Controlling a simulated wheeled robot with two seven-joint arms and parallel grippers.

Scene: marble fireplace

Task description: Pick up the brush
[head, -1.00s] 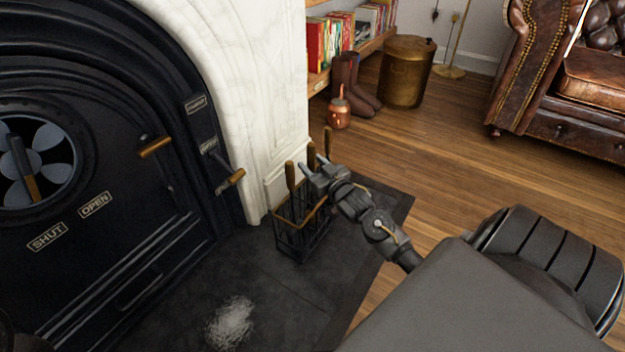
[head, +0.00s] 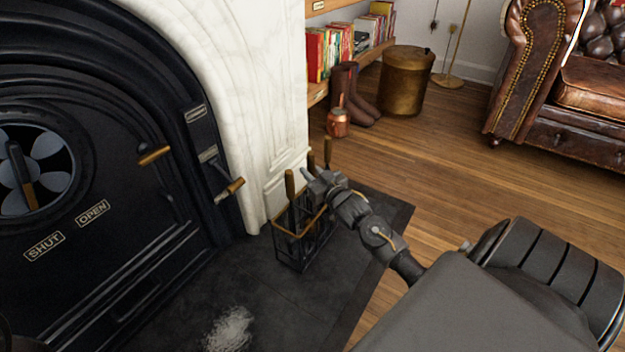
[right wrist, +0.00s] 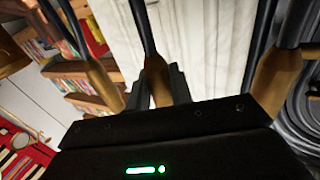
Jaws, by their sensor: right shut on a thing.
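A black wire tool rack (head: 305,250) with a brass-coloured rim stands on the dark hearth beside the white marble surround. Several wooden-handled tools stand in it, one handle at the left (head: 289,186) and another at the back right (head: 327,150). My right gripper (head: 314,179) is at the rack's top, shut on the middle tool's wooden handle (head: 312,157). In the right wrist view, that middle handle (right wrist: 157,78) is between the two fingers, with other handles on each side. The tools' lower ends are hidden, so I cannot tell which is the brush. My left gripper is out of view.
The black stove door (head: 100,170) with its handles is close on the left. Grey ash (head: 229,330) lies on the hearth. A copper pot (head: 338,122), boots (head: 345,92) and a brass bin (head: 406,82) stand behind. Wood floor (head: 450,170) is clear up to the leather armchair (head: 540,70).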

